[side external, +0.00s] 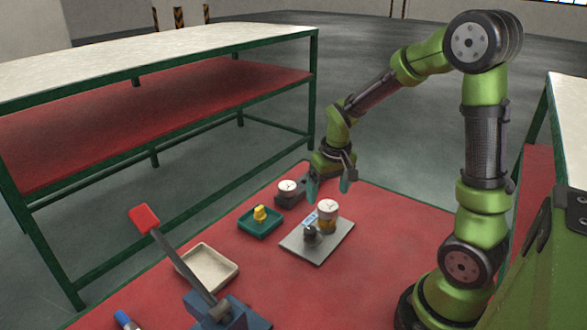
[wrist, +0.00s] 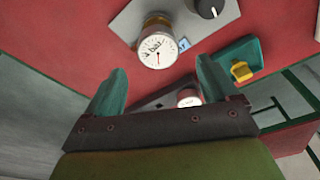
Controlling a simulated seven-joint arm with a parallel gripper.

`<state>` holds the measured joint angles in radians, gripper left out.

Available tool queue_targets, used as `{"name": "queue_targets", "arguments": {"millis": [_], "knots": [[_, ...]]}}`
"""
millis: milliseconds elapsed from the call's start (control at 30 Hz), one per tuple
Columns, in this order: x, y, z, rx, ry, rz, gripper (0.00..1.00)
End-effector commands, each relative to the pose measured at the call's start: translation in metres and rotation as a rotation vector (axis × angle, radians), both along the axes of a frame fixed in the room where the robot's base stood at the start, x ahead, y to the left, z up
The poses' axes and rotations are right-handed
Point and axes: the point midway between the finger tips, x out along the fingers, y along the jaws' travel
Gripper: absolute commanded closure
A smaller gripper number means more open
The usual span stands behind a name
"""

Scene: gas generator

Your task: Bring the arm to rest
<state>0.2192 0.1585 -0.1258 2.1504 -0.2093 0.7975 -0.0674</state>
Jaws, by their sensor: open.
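My gripper (side external: 328,188) is open and empty, held above the far end of the red table. In the wrist view its two green fingers (wrist: 160,90) stand wide apart with nothing between their tips. A canister with a round white gauge (side external: 328,212) stands on a grey plate (side external: 335,241), below and in front of the gripper. The gauge also shows in the wrist view (wrist: 157,53), beyond the fingertips and apart from them.
A dark block with a white dial (side external: 288,188) lies close under the gripper. A green tray (side external: 258,224) holds a yellow piece (side external: 260,213). A beige tray (side external: 208,268) and a red-handled lever (side external: 145,218) are at left front. A dark knob (side external: 311,234) sits on the plate.

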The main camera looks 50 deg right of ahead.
Motion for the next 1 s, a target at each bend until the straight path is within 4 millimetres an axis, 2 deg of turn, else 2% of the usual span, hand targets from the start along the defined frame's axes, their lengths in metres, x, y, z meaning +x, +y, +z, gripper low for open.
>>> {"name": "queue_targets", "arguments": {"millis": [167,233,367,500,700,833,1000], "knots": [[-0.008,0.007,-0.003,0.027,0.014,-0.028,0.13],[-0.014,0.02,0.007,0.049,-0.008,-0.037,0.13],[-0.027,0.053,0.039,0.092,-0.094,-0.03,0.13],[-0.049,0.094,0.077,0.139,-0.216,0.006,0.13],[-0.081,0.135,0.116,0.187,-0.379,0.08,0.13],[-0.093,0.148,0.131,0.195,-0.455,0.123,0.13],[-0.097,0.153,0.142,0.193,-0.501,0.151,0.13]]}}
